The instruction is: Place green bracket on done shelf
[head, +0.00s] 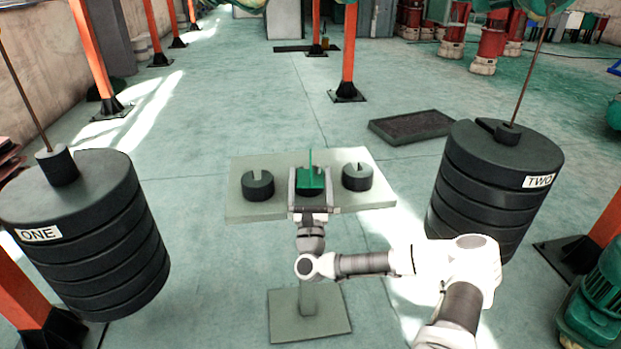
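The green bracket (311,178) is an upright thin green plate on a wider green foot. It is at the middle of a small pale table (240,205), over a dark round piece that is mostly hidden. My gripper (311,186) reaches in from the near side, with one finger on each side of the bracket's foot. Whether the fingers press on the bracket or stand slightly apart from it cannot be made out. Contact below the bracket is hidden. No shelf marked done can be made out in this view.
Black slotted weights stand left (257,185) and right (358,177) of the bracket on the table. Large hanging weight stacks marked ONE (90,240) and TWO (490,190) flank it. A dark flat mat (412,127) lies behind right. Orange posts (349,50) stand beyond; mid-floor is clear.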

